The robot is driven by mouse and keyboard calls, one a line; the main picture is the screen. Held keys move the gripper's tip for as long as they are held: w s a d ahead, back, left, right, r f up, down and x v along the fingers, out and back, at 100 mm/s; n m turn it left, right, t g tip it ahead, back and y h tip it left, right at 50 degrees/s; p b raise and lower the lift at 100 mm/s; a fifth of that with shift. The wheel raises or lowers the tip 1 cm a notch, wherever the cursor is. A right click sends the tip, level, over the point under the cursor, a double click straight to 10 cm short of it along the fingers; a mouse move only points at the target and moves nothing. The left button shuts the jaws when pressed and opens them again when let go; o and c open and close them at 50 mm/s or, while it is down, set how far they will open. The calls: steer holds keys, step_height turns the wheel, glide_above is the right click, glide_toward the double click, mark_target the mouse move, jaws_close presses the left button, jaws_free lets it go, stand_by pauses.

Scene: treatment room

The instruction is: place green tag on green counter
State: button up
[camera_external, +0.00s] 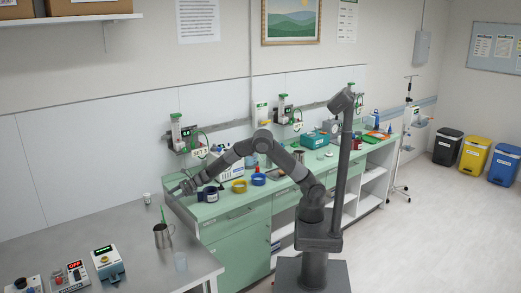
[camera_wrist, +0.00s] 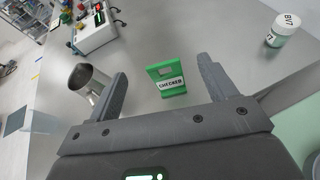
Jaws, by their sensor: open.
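The green tag (camera_wrist: 168,72) carries a white label reading "CHECKED" and seems to stand on the grey steel table (camera_wrist: 229,37). In the external view a thin green strip (camera_external: 162,215) above the steel mug appears to be this tag. My gripper (camera_wrist: 165,78) is open, with one finger on each side of the tag in the wrist view. I see no contact; the depth between them is hard to judge. In the external view my gripper (camera_external: 178,188) hangs near the table's corner beside the green counter (camera_external: 218,208). The counter also shows in the wrist view (camera_wrist: 296,128).
A steel mug (camera_wrist: 85,84) stands close left of my gripper, with a clear beaker (camera_wrist: 30,120) nearby. A jar (camera_wrist: 284,33) marked BV7 stands at the upper right. A boxy device (camera_wrist: 96,33) lies beyond. A dark blue cup (camera_external: 208,194) and rings crowd the counter's near end.

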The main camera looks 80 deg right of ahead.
steer(key=s+d+r+m+h, duration=0.7)
steer(key=s+d+r+m, duration=0.85)
steer(key=m, duration=0.55)
steer(key=s+m+g, duration=0.4)
steer(key=s+m, duration=1.1)
steer(key=s, duration=1.1)
steer(key=shift+s+d+m+h, duration=0.3)
steer(key=shift+s+d+m, duration=0.1)
steer(key=shift+d, duration=0.05)
steer(key=shift+o, duration=0.5)
steer(key=s+a+f+m+g, duration=0.2)
steer(key=s+m, duration=0.2)
steer(key=s, duration=0.5)
steer(key=shift+s+f+m+y, duration=0.25)
steer(key=shift+f+m+y, duration=0.15)
steer(key=shift+a, duration=0.1)
